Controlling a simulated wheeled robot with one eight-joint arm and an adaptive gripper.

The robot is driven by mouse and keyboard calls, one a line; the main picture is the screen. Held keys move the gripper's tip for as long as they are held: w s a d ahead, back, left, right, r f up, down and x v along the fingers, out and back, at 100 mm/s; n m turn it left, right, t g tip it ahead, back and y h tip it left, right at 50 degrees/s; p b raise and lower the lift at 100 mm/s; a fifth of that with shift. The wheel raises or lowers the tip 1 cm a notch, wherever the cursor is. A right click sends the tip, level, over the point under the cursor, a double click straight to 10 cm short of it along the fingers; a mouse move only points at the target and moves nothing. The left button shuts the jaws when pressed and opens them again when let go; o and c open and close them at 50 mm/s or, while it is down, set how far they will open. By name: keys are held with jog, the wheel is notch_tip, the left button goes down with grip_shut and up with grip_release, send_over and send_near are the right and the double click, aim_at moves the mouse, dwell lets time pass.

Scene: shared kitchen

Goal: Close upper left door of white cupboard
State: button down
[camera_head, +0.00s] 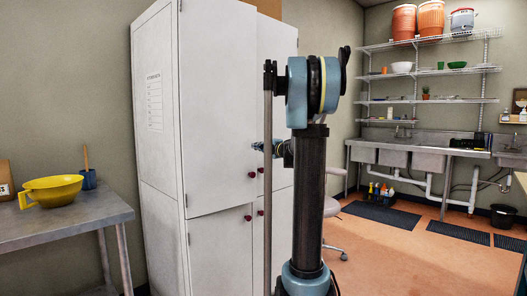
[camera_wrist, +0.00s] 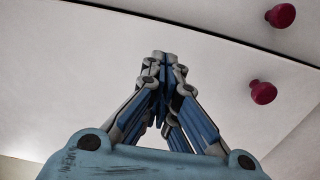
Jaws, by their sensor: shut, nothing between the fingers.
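The tall white cupboard (camera_head: 158,180) stands left of centre in the head view. Its upper left door (camera_head: 217,100) is shut or only slightly ajar; I cannot tell which. A dark red knob (camera_head: 251,174) sits low near its right edge. My gripper (camera_head: 258,147) is by that edge, a little above the knob, partly hidden by my arm. In the wrist view, the closed fingers (camera_wrist: 160,60) are empty and point at a white door surface. Contact is unclear. Two red knobs show there, one upper (camera_wrist: 281,15) and one lower (camera_wrist: 263,92), right of the fingertips.
A metal table (camera_head: 60,225) with a yellow bowl (camera_head: 53,190) and a blue cup (camera_head: 88,179) stands left of the cupboard. A pale chair (camera_head: 340,208) is right of my arm. Sinks (camera_head: 393,157) and wire shelves (camera_head: 430,72) line the back wall.

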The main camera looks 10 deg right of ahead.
aim_at(249, 144)
jog(key=shift+x, duration=1.75)
jog(key=shift+n+g+y, duration=0.6)
jog(key=shift+n+y, duration=0.1)
jog(key=shift+y, duration=0.2)
jog(key=shift+d+x, duration=0.25)
jog(key=shift+x, duration=2)
jog(key=shift+w+r, duration=0.1)
jog(key=shift+w, duration=0.2)
